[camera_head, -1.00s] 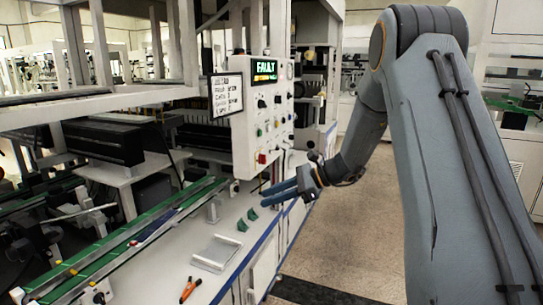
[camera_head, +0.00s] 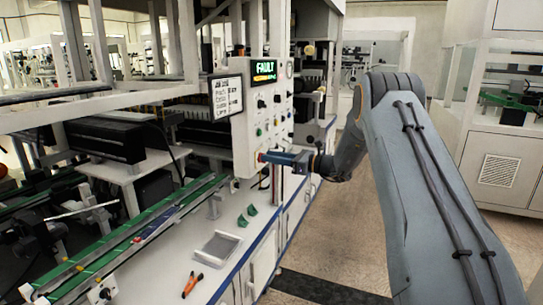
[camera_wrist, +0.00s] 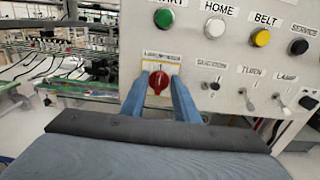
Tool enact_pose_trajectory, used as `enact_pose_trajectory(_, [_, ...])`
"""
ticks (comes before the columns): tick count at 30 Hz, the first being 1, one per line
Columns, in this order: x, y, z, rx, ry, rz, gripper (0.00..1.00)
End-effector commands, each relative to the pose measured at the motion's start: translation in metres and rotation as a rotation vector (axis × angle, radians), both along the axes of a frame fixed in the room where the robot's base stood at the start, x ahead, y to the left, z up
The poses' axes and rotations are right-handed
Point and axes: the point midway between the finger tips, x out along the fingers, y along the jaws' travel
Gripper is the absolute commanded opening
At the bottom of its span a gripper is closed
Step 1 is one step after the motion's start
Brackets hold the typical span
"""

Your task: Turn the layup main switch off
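The main switch is a red rotary knob (camera_wrist: 158,82) on a yellow-edged plate low on the white control panel (camera_wrist: 225,55). Its handle looks roughly upright in the wrist view. The plate's label is too blurred to read surely. My gripper (camera_wrist: 160,88) is open, with one blue finger on each side of the knob; I cannot tell whether they touch it. In the head view my gripper (camera_head: 264,157) points left at the panel's lower part, and its fingers largely hide the knob. The panel's display (camera_head: 264,70) reads FAULT.
Above the knob are a green button (camera_wrist: 164,18), a white HOME button (camera_wrist: 215,29) and a yellow BELT button (camera_wrist: 261,37). Toggles, one labelled TURN (camera_wrist: 249,100), sit close at right. Below, the bench (camera_head: 225,225) holds green parts and orange-handled pliers (camera_head: 192,284).

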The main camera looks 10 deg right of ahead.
Motion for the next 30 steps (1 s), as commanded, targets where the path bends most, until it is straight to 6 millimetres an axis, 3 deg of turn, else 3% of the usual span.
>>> enact_pose_trajectory(10, [0.0031, 0.0051, -0.0004, 0.0, 0.0, 0.0, 0.27])
enact_pose_trajectory(15, [0.0029, 0.0049, -0.0003, 0.0, 0.0, 0.0, 0.0])
enact_pose_trajectory(30, [0.0026, 0.005, -0.0014, -0.05, -0.069, 0.001, 0.0])
